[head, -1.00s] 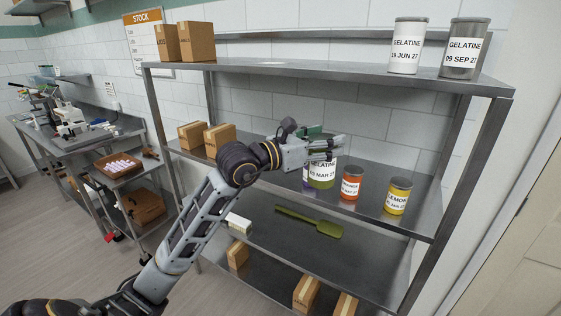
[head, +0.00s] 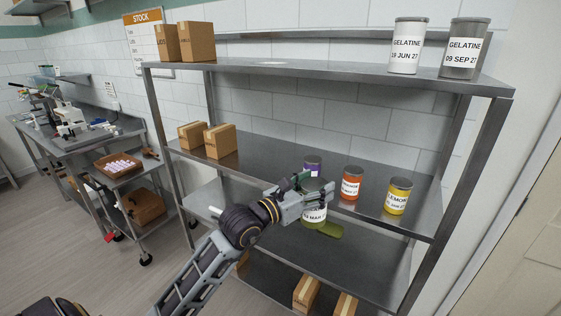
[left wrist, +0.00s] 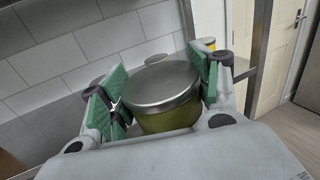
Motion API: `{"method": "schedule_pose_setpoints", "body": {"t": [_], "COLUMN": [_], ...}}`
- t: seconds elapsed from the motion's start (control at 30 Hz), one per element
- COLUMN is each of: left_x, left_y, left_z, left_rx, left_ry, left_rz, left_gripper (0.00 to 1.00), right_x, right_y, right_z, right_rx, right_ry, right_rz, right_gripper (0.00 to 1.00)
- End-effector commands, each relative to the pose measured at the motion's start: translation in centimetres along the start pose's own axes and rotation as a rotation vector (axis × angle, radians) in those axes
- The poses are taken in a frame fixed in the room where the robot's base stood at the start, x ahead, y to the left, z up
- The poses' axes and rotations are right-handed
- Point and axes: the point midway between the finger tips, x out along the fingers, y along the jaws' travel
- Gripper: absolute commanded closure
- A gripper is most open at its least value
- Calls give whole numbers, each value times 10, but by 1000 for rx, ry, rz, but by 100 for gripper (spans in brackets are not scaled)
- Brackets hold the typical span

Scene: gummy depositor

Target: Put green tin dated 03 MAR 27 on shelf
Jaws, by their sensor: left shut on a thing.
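In the left wrist view, the tin's grey lid and green side (left wrist: 165,95) sit between the green finger pads. On the top shelf (head: 330,75) stand a white gelatine tin (head: 407,48) and a grey gelatine tin (head: 464,50). My right gripper is out of view.
A purple tin (head: 313,164), an orange tin (head: 351,183) and a yellow tin (head: 397,196) stand on the middle shelf, close to my gripper. Cartons (head: 220,141) stand at its left.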

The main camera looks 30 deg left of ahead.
Motion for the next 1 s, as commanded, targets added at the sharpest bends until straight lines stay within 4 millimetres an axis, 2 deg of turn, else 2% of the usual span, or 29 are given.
{"method": "schedule_pose_setpoints", "body": {"t": [0.57, 1.0], "left_x": [-20, -43], "left_y": [4, 2], "left_z": [-95, -202], "left_rx": [0, 12], "left_ry": [-1, 2], "left_rz": [119, 245], "left_gripper": [93, 93], "right_x": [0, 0], "right_y": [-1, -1], "right_z": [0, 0], "right_rx": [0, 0], "right_ry": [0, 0], "right_rz": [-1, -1], "right_gripper": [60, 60]}}
